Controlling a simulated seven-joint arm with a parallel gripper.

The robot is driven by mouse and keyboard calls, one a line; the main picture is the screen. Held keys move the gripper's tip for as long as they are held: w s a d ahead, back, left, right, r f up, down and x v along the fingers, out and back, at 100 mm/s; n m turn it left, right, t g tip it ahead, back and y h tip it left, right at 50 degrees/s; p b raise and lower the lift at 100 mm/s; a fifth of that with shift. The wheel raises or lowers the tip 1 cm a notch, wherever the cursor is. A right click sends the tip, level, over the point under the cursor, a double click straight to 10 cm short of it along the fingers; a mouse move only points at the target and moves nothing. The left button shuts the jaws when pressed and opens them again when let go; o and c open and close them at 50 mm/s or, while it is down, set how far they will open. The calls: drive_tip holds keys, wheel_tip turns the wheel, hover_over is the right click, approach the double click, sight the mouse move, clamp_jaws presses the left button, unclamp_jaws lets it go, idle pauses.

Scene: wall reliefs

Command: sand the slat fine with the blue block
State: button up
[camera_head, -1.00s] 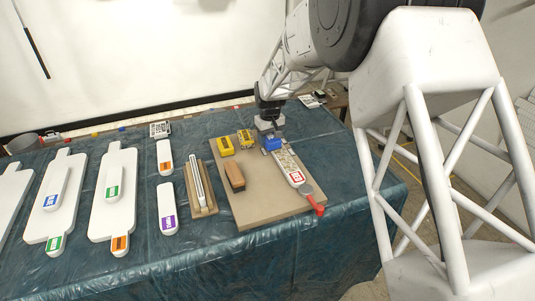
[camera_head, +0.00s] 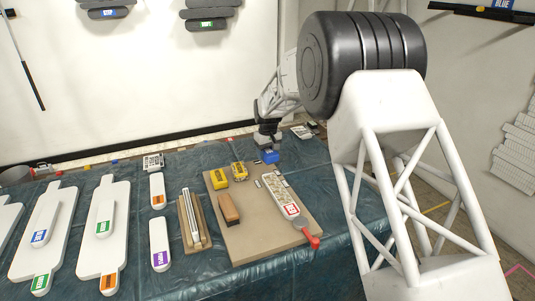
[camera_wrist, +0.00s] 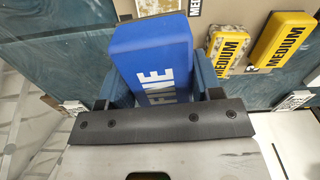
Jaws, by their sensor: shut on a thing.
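The blue block (camera_head: 266,157) is held in my gripper (camera_head: 267,149), just past the far end of the slat in the head view. In the wrist view the blue block (camera_wrist: 152,55) fills the space between the fingers, with FINE printed in white. The slat (camera_head: 284,193) is pale with dark speckled patches and lies lengthwise on a tan board (camera_head: 247,231). A label with a red border sits near its front end, beside a red-handled clamp (camera_head: 310,239). The block looks apart from the slat; its height above the table is hard to tell.
Two yellow blocks (camera_head: 219,179) (camera_head: 239,171) lie on the board; the wrist view reads MEDIUM on both. A brown block (camera_head: 229,208) lies nearer the front. A wooden holder (camera_head: 194,219) stands left of the board. White paddle-shaped boards (camera_head: 101,240) fill the table's left side.

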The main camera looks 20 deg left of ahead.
sight(267, 174)
drive_tip(key=shift+f, duration=3.4)
drive_tip(key=shift+s+d+f, duration=0.55)
drive_tip(key=shift+f, duration=0.25)
drive_tip(key=shift+c, duration=0.7)
drive_tip(key=shift+s+d, duration=6.5)
drive_tip(key=shift+w+a, duration=6.95)
drive_tip(key=shift+a, duration=0.05)
drive_tip(key=shift+w+a+r, duration=0.15)
drive_tip(key=shift+r, duration=4.05)
